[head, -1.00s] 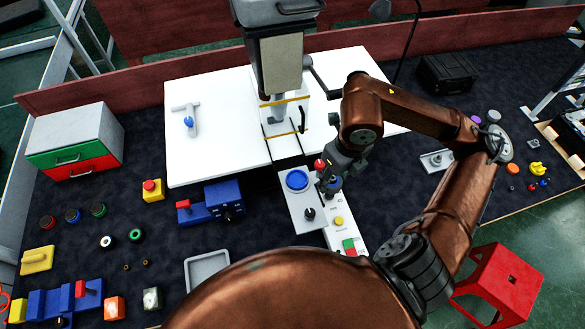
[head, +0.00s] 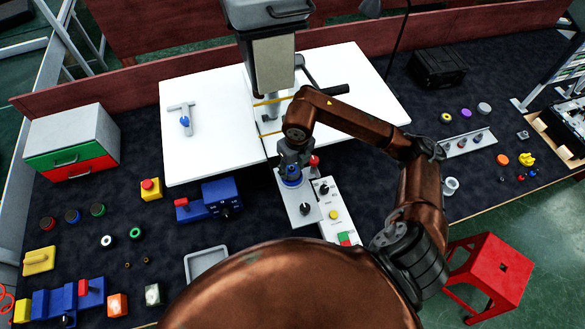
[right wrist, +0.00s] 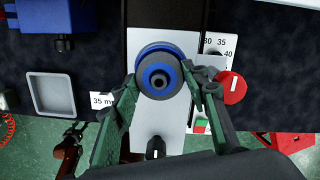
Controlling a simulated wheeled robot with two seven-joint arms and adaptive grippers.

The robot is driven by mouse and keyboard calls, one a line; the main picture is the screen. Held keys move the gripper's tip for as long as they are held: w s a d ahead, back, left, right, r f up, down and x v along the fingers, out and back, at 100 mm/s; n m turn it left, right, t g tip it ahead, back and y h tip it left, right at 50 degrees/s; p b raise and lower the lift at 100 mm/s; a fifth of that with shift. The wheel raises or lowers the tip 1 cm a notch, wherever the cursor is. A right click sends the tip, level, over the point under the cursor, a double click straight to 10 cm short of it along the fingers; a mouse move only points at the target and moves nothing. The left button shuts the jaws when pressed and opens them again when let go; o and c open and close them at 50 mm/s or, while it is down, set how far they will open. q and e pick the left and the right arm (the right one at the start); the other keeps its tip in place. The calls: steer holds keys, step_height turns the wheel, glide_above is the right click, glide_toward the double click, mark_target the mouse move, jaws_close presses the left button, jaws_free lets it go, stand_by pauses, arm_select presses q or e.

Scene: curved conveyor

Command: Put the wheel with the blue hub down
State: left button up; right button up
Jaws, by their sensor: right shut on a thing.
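The wheel with the blue hub (right wrist: 158,79) has a dark rim and sits between the two fingers of my right gripper (right wrist: 162,88), which is shut on it. In the head view my right gripper (head: 292,168) points down over the round blue pad of the light grey plate (head: 297,209). In the right wrist view the blue pad (right wrist: 165,48) shows behind the wheel, mostly covered by it. I cannot tell whether the wheel touches the pad or hangs just above it.
A white control panel (head: 342,222) with a red knob (head: 314,161) stands close right of the gripper. A blue device (head: 222,198) stands to the left. A grey tray (head: 206,262) lies in front. Several small wheels (head: 72,215) lie far left on the dark mat.

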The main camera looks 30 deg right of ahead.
mark_target(295, 173)
steer(key=shift+f, duration=0.8)
steer(key=o, duration=0.9)
steer(key=shift+r, duration=0.1)
steer(key=shift+c, duration=0.2)
arm_select(q)
steer(key=shift+s, duration=0.35)
steer(key=shift+r, duration=0.1)
arm_select(e)
steer(key=shift+r, duration=0.3)
arm_select(q)
steer(key=shift+s+f+b, duration=0.25)
steer(key=shift+f+b, duration=0.3)
steer(key=shift+b, duration=0.05)
arm_select(e)
steer(key=r, duration=0.4)
steer(key=s+r, duration=0.1)
steer(key=r, duration=0.6)
steer(key=shift+s+r, duration=0.2)
steer(key=shift+r, duration=0.15)
